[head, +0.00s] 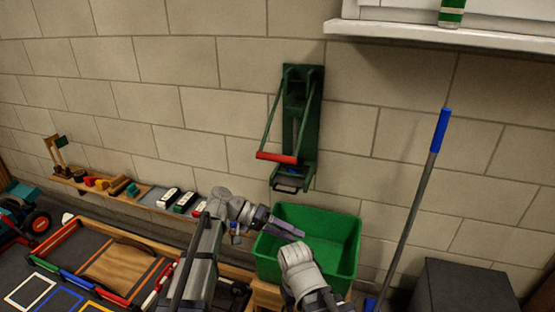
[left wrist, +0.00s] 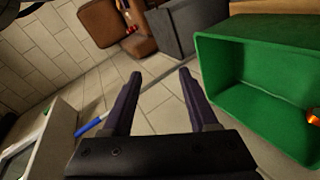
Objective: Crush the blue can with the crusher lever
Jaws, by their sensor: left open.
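The green can crusher (head: 299,110) is mounted on the block wall in the head view. Its lever ends in a red grip (head: 277,157), lowered in front of the crusher's lower part. A small dark blue patch (head: 292,170) shows behind and below the grip; I cannot tell whether it is the blue can. My left gripper (head: 287,229) is below the crusher, in front of the green bin, apart from the lever. Its purple fingers are open and empty in the left wrist view (left wrist: 160,74). I cannot make out my right gripper's jaws.
The green bin (head: 345,228) stands below the crusher; it also shows in the left wrist view (left wrist: 235,52). A blue-tipped pole (head: 412,208) leans on the wall at right, near a dark box (head: 466,289). A low shelf (head: 140,200) holds toys at left.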

